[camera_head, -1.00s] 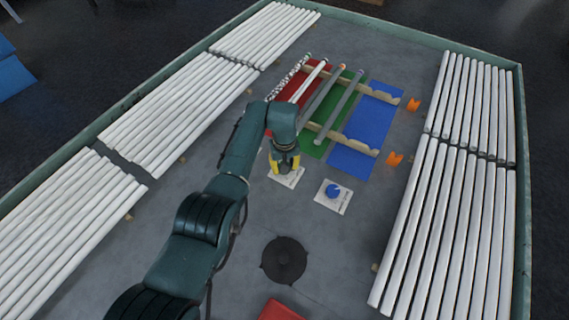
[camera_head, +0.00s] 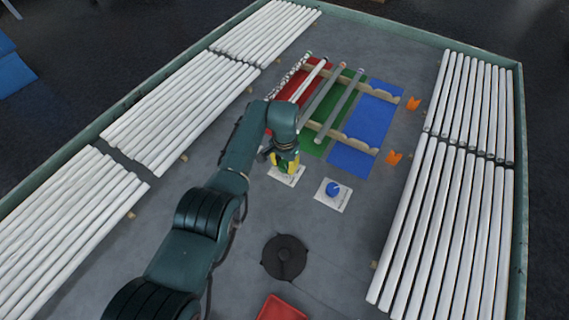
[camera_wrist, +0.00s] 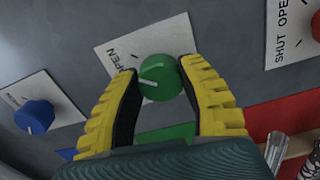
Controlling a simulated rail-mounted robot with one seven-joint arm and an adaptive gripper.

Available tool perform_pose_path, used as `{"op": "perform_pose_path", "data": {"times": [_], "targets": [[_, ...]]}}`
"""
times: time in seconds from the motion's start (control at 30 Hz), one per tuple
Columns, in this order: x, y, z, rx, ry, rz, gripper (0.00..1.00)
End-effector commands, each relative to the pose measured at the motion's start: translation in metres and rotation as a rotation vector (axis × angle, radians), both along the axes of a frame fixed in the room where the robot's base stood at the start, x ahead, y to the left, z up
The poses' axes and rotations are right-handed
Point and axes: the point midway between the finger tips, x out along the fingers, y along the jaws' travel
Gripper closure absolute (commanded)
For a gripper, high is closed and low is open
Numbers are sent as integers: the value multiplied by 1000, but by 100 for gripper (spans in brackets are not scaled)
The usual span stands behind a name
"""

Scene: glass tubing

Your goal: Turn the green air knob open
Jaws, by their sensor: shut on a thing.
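The green air knob (camera_wrist: 158,78) sits on a white plate (camera_wrist: 110,52) marked OPEN. A white line on the knob points left in the wrist view, roughly below the OPEN lettering. The yellow-padded fingers of my gripper (camera_wrist: 158,70) are on either side of the knob and shut on it. The rest of the plate's lettering is hidden or out of view. In the head view my gripper (camera_head: 286,165) reaches down over the plate and mostly hides the knob.
A blue knob (camera_head: 333,189) on its own plate is to the right in the head view. A red knob (camera_wrist: 316,27) shows at the wrist view's right edge. Tubes (camera_head: 347,100) lie on racks over coloured mats behind. White tubes (camera_head: 440,230) line both table sides.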

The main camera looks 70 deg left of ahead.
Motion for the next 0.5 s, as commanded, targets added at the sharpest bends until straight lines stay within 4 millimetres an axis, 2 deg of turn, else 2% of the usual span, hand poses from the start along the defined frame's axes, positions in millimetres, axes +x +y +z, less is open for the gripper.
{"op": "perform_pose_path", "data": {"times": [0.2,0.5], "targets": [[-2,-1,-4,-4,4,-91,95],[-2,-1,-4,-4,5,-133,96]]}}
